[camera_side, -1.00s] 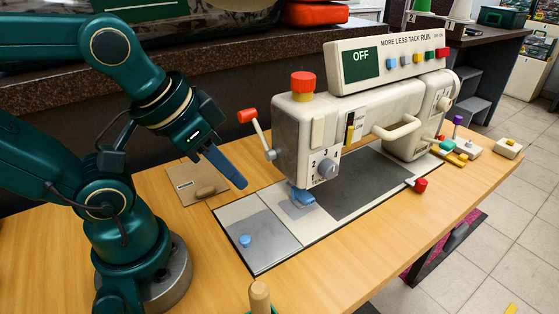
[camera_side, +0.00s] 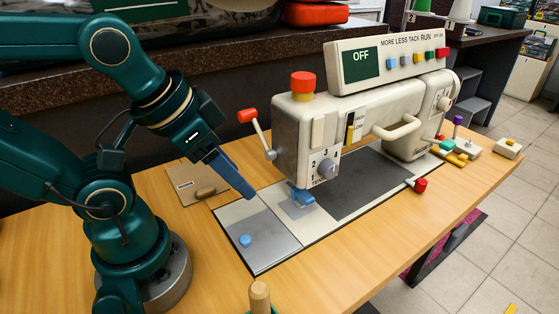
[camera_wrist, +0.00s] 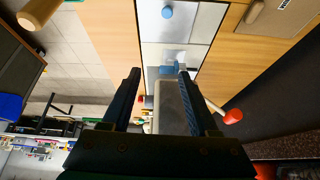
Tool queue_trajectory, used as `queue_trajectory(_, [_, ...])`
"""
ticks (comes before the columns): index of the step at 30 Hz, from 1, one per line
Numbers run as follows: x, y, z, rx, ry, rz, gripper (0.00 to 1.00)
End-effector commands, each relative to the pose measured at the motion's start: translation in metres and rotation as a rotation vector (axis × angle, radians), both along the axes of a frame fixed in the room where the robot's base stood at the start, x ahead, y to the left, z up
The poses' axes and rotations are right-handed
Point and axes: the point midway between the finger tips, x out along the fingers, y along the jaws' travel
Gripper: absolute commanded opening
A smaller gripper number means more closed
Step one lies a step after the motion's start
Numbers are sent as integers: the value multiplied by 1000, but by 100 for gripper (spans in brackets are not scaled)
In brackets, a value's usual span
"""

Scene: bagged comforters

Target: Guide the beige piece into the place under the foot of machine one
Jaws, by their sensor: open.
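The beige piece (camera_side: 196,184), a flat tan panel with a small label and a brown grip, lies on the table left of the sewing machine (camera_side: 305,140). Part of it shows at the top right of the wrist view (camera_wrist: 280,14). The machine's blue foot (camera_side: 303,197) is over the plate below the head; the gap under it is hard to make out. My gripper (camera_side: 250,194) is open and empty, its blue fingers pointing down between the beige piece and the machine head. In the wrist view, the machine head shows between the fingers.
A grey plate with a blue knob (camera_side: 245,240) lies in front of the fingers. A red-knobbed lever (camera_side: 248,116) sticks out from the head near my gripper. A wooden peg (camera_side: 260,296) stands at the front edge.

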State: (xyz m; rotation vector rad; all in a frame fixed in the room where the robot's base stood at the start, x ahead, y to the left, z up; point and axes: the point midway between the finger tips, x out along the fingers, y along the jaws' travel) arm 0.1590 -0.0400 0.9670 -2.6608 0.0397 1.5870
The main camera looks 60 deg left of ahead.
Motion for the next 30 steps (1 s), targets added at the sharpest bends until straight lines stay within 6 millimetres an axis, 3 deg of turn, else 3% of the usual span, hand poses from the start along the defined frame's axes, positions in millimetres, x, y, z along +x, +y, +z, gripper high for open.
queue_trajectory(4, [8, 1, 4, 75, -20, -131, 60])
queue_trajectory(8, [21, 18, -1, 161, 30, -210, 60])
queue_trajectory(17, [37, 93, -36, 228, 252, -229, 60])
queue_trajectory(21, [25, 138, -63, 168, 373, -171, 60])
queue_trajectory(24, [9, 160, -81, 100, 435, -101, 60])
queue_trajectory(30, [-14, 178, -99, -5, 493, 29, 60])
